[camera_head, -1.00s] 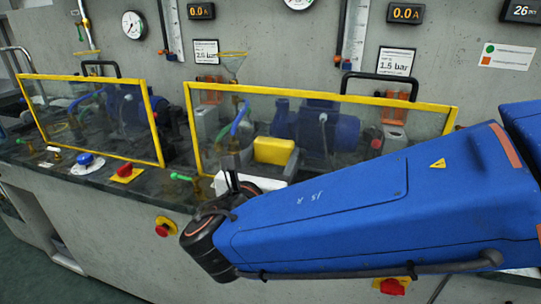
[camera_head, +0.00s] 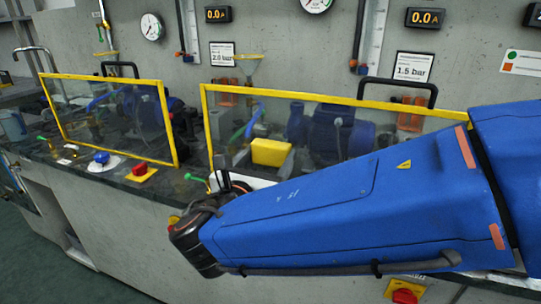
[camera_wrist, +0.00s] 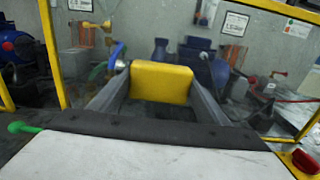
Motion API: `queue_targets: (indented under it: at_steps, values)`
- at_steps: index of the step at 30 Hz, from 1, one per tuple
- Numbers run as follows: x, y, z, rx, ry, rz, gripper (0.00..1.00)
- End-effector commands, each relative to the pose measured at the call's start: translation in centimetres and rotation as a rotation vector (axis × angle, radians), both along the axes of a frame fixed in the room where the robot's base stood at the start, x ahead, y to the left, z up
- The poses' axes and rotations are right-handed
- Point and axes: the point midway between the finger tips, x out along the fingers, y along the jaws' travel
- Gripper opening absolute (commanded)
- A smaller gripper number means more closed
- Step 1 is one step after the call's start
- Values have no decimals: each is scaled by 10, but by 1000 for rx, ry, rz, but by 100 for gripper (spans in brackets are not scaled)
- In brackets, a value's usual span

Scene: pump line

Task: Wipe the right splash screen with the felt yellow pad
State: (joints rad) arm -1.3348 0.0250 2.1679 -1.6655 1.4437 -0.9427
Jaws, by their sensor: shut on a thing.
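The felt yellow pad (camera_head: 270,152) is a small yellow block. In the wrist view the yellow pad (camera_wrist: 161,82) sits between the two grey fingers of my gripper (camera_wrist: 160,98), which is shut on it. In the head view my blue arm hides most of the gripper. The right splash screen (camera_head: 345,120) is a clear panel in a yellow frame, and my arm covers its lower right part. The pad is in front of this screen or against it; I cannot tell whether they touch. The left splash screen (camera_head: 108,122) stands apart to the left.
A red knob on a yellow plate (camera_head: 140,172), a blue knob (camera_head: 101,159) and green-handled valves stand along the dark counter edge. A black handle (camera_head: 397,90) rises behind the right screen.

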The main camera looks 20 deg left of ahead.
Motion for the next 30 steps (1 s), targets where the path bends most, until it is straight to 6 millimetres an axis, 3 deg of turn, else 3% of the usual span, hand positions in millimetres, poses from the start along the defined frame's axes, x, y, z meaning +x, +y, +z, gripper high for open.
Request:
queue_targets:
  at_steps: [18,30]
  values:
    - [-49,3,0,0,0,1,49]
    - [-54,3,0,0,0,-1,49]
